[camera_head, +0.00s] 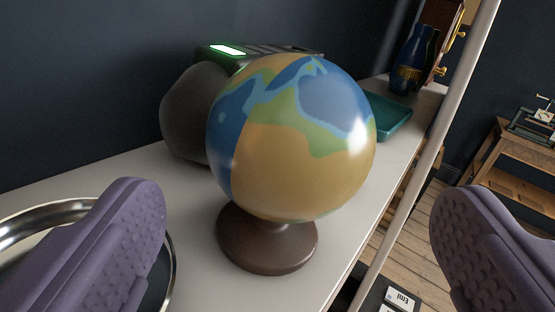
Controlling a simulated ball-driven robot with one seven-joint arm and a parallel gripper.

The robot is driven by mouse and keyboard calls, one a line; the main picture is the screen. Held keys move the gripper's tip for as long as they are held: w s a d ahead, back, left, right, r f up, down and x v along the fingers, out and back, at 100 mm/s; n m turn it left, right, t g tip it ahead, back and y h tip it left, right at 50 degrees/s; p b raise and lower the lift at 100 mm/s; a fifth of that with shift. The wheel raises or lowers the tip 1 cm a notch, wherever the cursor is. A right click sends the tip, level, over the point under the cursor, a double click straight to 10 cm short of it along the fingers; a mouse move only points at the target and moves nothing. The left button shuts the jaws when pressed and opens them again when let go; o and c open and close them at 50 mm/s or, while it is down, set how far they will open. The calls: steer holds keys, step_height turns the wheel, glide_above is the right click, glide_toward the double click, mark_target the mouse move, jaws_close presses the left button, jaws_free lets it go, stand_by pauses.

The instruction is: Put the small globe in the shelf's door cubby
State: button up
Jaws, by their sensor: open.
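The small globe (295,135) stands upright on a white shelf board, in the middle of the view. It has blue, green and tan patches and a round dark brown foot (266,240). My gripper (300,215) is open, with one purple finger at the lower left and the other at the lower right. The globe is beyond and between the fingertips, and neither finger appears to touch it. A door cubby cannot be made out for certain in this view.
A dark grey rounded object (186,112) and a device with a green-lit display (228,50) stand behind the globe. A metal-rimmed dish (30,222) is at left. A teal tray (388,117) and blue vase (408,62) are farther along. A pale post (430,150) runs along the right.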

mark_target(290, 195)
steer(key=w, duration=0.5)
steer(key=shift+w+a+f, duration=0.1)
steer(key=shift+w+f, duration=0.1)
steer(key=shift+r, duration=0.15)
steer(key=c, duration=1)
